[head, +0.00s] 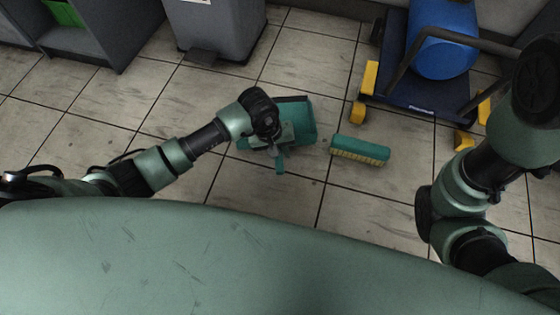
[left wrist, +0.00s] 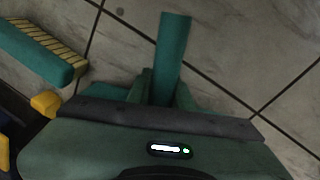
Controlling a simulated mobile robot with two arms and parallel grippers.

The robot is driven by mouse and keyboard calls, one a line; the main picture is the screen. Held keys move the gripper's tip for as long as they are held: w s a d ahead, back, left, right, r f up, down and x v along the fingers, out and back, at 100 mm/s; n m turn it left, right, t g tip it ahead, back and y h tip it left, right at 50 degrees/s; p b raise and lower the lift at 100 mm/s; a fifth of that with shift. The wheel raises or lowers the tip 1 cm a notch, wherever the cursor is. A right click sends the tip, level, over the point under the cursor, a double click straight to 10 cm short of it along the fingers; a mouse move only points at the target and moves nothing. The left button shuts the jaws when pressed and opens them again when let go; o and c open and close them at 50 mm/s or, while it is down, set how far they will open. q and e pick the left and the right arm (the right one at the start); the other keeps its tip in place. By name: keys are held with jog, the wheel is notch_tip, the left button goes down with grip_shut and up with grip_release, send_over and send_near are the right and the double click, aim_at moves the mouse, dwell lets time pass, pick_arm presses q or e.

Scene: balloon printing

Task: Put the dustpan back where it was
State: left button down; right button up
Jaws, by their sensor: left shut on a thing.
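The teal dustpan (head: 298,118) has a dark edge and is on or just above the tiled floor in the middle of the head view; I cannot tell which. My left gripper (head: 277,143) reaches over it from the left and is shut on the dustpan near its handle (head: 280,165), hiding part of it. In the left wrist view the flat teal handle (left wrist: 172,55) sticks out past the fingers (left wrist: 163,96), and the gripper body hides most of the pan. My right arm shows at the right, but its gripper is not in view.
A teal brush head with yellow bristles (head: 360,150) lies on the floor right of the dustpan, also in the left wrist view (left wrist: 37,50). A trolley (head: 400,92) with yellow corners carries a blue cylinder (head: 443,40). A grey bin (head: 215,30) stands behind.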

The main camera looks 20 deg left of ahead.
pick_arm(q)
jog(key=b+x, duration=0.3)
jog(key=x, duration=0.1)
jog(key=shift+s+a+f, duration=0.15)
jog(key=shift+a+f, duration=0.05)
jog(key=shift+a, duration=0.1)
jog(key=shift+r, duration=0.1)
jog(key=c, duration=1.3)
grip_release()
jog(key=shift+o, duration=0.2)
